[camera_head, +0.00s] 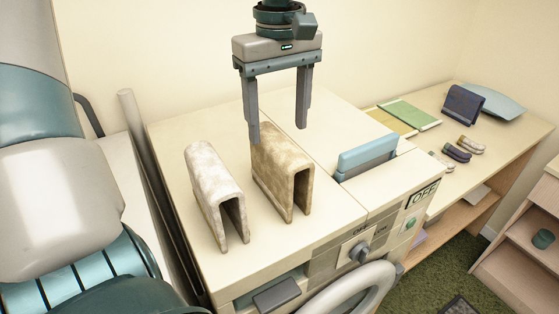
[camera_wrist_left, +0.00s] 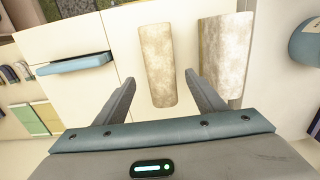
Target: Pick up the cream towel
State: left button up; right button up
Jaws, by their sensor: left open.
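The cream towel (camera_head: 286,172), mottled beige, stands folded like an upside-down U on the white machine top. A paler, whitish mottled towel (camera_head: 215,190) stands the same way to its left. My left gripper (camera_head: 278,133) points down with its fingers apart, at the back end of the cream towel and partly in front of it. In the left wrist view the cream towel (camera_wrist_left: 157,60) lies ahead, its near end between the open fingertips (camera_wrist_left: 160,78). The whitish towel (camera_wrist_left: 226,50) is to its right, outside the fingers. Whether a finger touches the cream towel, I cannot tell.
A light blue block (camera_head: 366,156) sits in a slot on the right part of the machine. A knob (camera_head: 360,250) and an OFF label are on its front. Beyond, a shelf (camera_head: 440,105) holds green and yellow mats (camera_head: 408,116), small rolls and a dark blue item (camera_head: 463,103).

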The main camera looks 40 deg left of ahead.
aim_at(280, 141)
pick_arm(q)
jog(key=shift+s+d+f+p, duration=0.15)
jog(key=shift+d+f+p, duration=0.05)
jog(key=shift+f+p, duration=0.35)
notch_tip(280, 141, down, 3)
jog(key=shift+d+f+p, duration=0.1)
jog(key=shift+p, duration=0.45)
jog(key=shift+f, duration=0.35)
jog(key=shift+c, duration=0.3)
jog(key=c, duration=1.5)
